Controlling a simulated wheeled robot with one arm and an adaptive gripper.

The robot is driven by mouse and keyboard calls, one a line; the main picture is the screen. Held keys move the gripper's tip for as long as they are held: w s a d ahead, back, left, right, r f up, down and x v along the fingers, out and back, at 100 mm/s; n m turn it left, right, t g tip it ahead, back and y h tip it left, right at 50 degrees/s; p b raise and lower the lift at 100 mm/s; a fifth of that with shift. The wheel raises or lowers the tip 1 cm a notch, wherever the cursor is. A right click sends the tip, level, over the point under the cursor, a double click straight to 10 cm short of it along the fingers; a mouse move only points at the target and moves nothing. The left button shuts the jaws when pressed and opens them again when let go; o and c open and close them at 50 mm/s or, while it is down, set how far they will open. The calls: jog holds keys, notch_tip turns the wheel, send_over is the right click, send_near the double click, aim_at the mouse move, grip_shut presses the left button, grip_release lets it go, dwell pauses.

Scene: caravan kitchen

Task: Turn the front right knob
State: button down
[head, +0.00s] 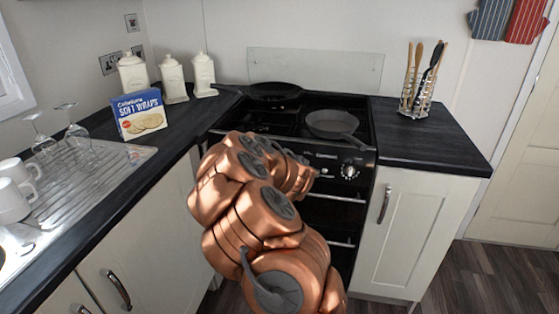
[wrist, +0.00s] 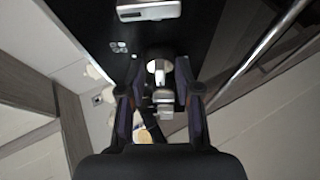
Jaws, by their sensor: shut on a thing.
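The black stove's front panel (head: 330,156) carries silver knobs. One knob (head: 349,171) shows clear at the right end of the panel in the head view, to the right of my arm. In the wrist view my gripper (wrist: 159,78) has its two dark fingers on either side of a silver knob (wrist: 159,67) and is shut on it. In the head view my copper arm reaches across to the panel and hides the gripper and the knobs on the left. I cannot tell for certain which knob is held.
A frying pan (head: 333,124) sits on the right of the hob. A utensil rack (head: 417,92) stands on the right counter. An oven door handle (head: 335,197) lies below the panel. A wraps box (head: 140,115), glasses (head: 76,134) and mugs (head: 14,187) stand at left.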

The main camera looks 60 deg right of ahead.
jog(key=shift+w+n, duration=0.1)
jog(key=shift+n, duration=0.2)
jog(key=c, duration=0.8)
grip_release()
jog(key=v, duration=1.2)
dwell(0.4)
